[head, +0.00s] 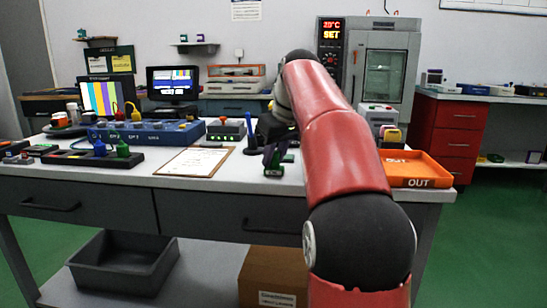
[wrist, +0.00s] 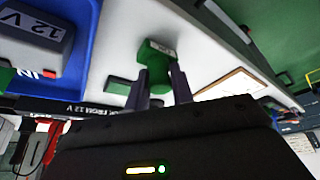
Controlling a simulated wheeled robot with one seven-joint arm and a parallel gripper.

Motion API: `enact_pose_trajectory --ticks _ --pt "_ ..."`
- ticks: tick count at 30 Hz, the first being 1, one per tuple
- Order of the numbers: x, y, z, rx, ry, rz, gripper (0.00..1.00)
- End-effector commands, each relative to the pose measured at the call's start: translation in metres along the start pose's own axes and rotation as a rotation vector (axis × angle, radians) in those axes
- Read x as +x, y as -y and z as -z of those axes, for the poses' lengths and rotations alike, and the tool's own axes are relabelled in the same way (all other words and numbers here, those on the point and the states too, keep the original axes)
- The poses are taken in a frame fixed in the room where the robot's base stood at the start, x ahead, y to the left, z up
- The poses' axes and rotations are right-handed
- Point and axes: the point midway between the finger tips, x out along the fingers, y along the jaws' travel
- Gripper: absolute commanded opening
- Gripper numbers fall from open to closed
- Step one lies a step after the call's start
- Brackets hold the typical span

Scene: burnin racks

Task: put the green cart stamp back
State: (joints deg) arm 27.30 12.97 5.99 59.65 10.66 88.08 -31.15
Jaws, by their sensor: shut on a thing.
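My gripper (wrist: 160,82) is shut on a small green block with a pale label, which I take to be the green cart stamp (wrist: 155,55). In the head view the green stamp (head: 274,169) shows below the dark fingers, over the white bench top, beside the clipboard. I cannot tell whether it touches the bench. A second, flat green piece (wrist: 117,86) lies on the white surface beside the fingers in the wrist view. My red arm hides part of the bench behind the gripper.
A clipboard (head: 195,162) lies left of the gripper. A blue panel (head: 145,134) and a dark rack (head: 65,157) with blue and green handled pieces stand farther left. An orange OUT tray (head: 432,171) sits at the right end. The front bench strip between clipboard and rack is clear.

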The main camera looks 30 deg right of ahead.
Motion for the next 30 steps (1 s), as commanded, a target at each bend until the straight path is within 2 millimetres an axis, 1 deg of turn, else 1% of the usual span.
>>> enact_pose_trajectory --ticks 2,3,7,8,16,20,23,30 --pt "0.003 0.000 -0.001 0.000 0.000 0.000 0.09" --pt "0.003 0.000 -0.001 0.000 0.000 0.000 0.26" --pt "0.003 0.000 -0.001 0.000 0.001 0.000 0.43" --pt "0.003 0.000 -0.001 0.000 0.000 0.000 0.45" --pt "0.002 0.000 -0.001 0.000 0.000 0.000 0.45" --pt "-0.009 0.000 0.001 0.000 0.000 0.000 0.45" --pt "-0.028 0.000 0.002 0.000 -0.002 -0.001 0.45" --pt "-0.081 0.000 0.003 0.000 -0.002 -0.001 0.45"
